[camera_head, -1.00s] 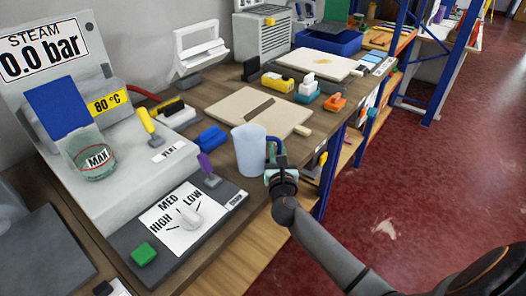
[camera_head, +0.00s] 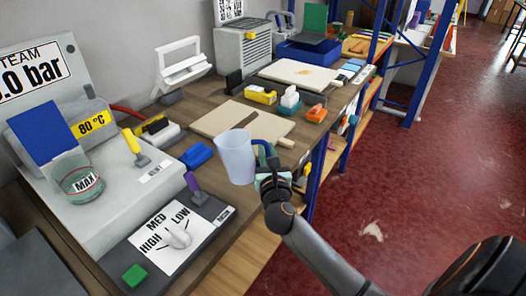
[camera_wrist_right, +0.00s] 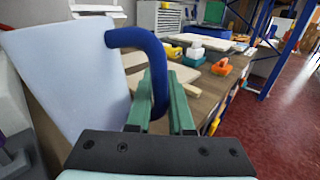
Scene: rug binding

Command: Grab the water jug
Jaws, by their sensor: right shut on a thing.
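The water jug (camera_head: 236,158) is a pale, translucent blue-white vessel with a dark blue handle (camera_head: 264,148). It is near the front edge of the workbench in the head view, slightly tilted. My right gripper (camera_head: 272,178) is shut on the handle, at the jug's right side. In the right wrist view the jug (camera_wrist_right: 65,75) fills the left side, and its blue handle (camera_wrist_right: 158,75) passes between the green fingers of my right gripper (camera_wrist_right: 165,108). Whether the jug's base touches the bench is hard to tell. My left gripper is not in view.
A steam machine (camera_head: 120,185) with a clear MAX-marked tank (camera_head: 78,180) stands at left. A control panel with a dial (camera_head: 177,236) lies in front. A board (camera_head: 225,118) lies behind the jug. Blue shelf posts (camera_head: 316,170) stand at right, beside open red floor.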

